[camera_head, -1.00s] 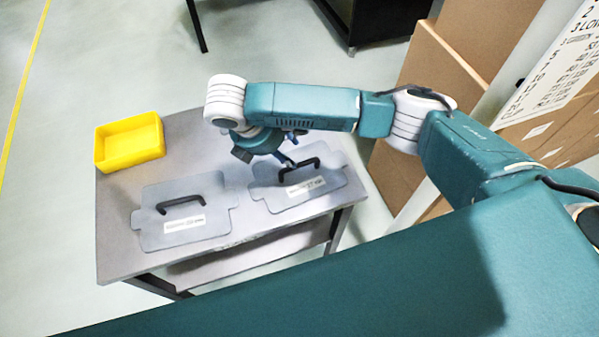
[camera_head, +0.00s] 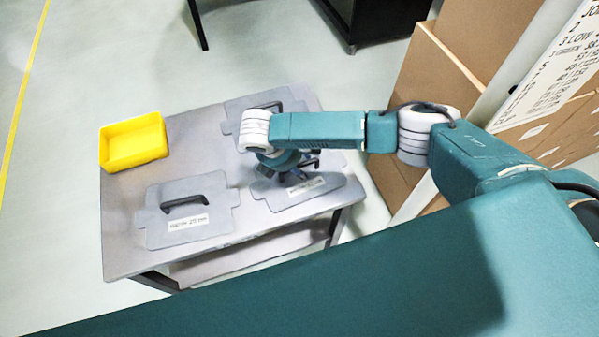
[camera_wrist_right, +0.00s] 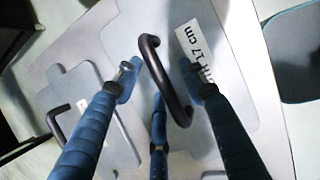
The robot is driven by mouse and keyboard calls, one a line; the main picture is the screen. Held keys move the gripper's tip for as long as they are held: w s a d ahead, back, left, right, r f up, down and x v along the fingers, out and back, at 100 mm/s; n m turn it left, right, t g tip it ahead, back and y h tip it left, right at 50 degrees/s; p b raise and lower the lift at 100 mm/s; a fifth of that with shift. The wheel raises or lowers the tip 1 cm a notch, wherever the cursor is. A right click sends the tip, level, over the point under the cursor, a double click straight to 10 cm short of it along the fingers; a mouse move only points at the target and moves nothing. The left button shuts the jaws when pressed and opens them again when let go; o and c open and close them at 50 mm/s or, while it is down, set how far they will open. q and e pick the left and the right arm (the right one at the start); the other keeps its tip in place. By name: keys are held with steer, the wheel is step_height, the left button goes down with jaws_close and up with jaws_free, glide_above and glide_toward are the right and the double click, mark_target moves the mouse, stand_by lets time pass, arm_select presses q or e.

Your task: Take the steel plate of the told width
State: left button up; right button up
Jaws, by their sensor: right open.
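My right gripper (camera_head: 293,180) points down over the right steel plate (camera_head: 275,196), mostly hidden below the wrist in the head view. In the right wrist view the open gripper (camera_wrist_right: 160,73) has its fingers on either side of that plate's black handle (camera_wrist_right: 167,80); contact cannot be told. The plate's white label (camera_wrist_right: 205,60) ends in "17 cm". A front-left plate (camera_head: 217,184) lies flat with a black handle and a label too small to read surely. A back plate (camera_head: 237,110) is partly covered by my arm. My left gripper is out of view.
The plates lie on a grey table (camera_head: 118,255). A yellow bin (camera_head: 133,143) stands at its back left corner. Cardboard boxes (camera_head: 425,85) and a printed board (camera_head: 560,65) stand to the right. Open floor lies left of the table.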

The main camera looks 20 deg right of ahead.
jaws_close()
steer(key=shift+w+r, duration=0.1)
steer(key=shift+r, duration=0.1)
